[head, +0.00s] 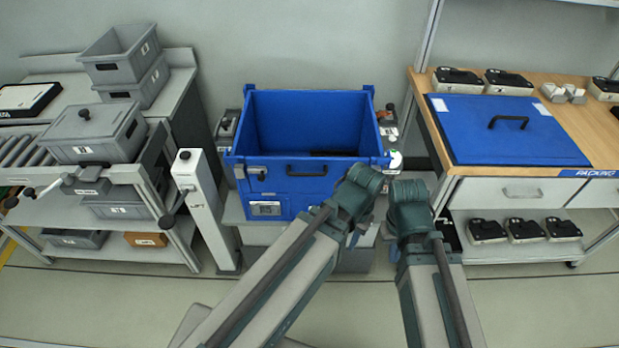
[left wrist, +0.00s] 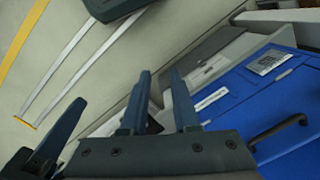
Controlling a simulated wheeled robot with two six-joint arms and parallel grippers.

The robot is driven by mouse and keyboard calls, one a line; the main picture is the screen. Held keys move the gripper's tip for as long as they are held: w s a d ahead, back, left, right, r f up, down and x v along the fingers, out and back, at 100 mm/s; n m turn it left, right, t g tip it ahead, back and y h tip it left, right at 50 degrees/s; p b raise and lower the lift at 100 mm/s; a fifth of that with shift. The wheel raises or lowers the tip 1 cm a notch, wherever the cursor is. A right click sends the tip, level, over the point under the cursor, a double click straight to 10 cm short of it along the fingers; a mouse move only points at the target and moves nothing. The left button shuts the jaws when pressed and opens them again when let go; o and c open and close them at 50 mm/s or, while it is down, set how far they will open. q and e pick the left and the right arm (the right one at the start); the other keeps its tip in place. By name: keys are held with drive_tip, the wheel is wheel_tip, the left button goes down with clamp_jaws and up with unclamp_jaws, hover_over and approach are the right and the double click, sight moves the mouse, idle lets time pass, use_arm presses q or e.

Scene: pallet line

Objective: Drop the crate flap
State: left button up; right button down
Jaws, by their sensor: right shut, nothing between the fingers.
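A blue crate (head: 315,130) stands open-topped in the middle of the head view. Its front flap (head: 318,184) is upright, with a dark handle (head: 315,170) and a latch at the left corner. In the left wrist view the blue front with its white label (left wrist: 270,62) and handle (left wrist: 280,130) shows at the right. My left gripper (left wrist: 158,105) has its two fingers apart with nothing visible held, beside the blue front. My right gripper (head: 394,248) is shut and empty, low in front of the crate's right side and largely hidden by my arm.
A grey post (head: 203,210) stands left of the crate. A roller bench with a lidded grey box (head: 95,133) is at the left. At the right, a packing bench carries a blue lid (head: 505,130). Floor in front is clear.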

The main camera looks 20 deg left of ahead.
use_arm(q)
drive_tip(key=shift+o, duration=1.1)
drive_tip(key=w+a+f+n+h+b, duration=0.3)
drive_tip(key=w+f+n+h+b, duration=0.1)
drive_tip(key=f+b, duration=0.1)
drive_tip(key=shift+w+a+n, duration=0.15)
drive_tip(key=shift+w+n, duration=0.15)
drive_tip(key=n+t+h+b, duration=0.9)
drive_tip(key=n+t+b, duration=0.1)
drive_tip(key=n+b, duration=0.2)
approach(301, 175)
drive_tip(key=b+x, duration=0.3)
drive_tip(key=x, duration=0.9)
drive_tip(key=shift+g, duration=0.3)
clamp_jaws()
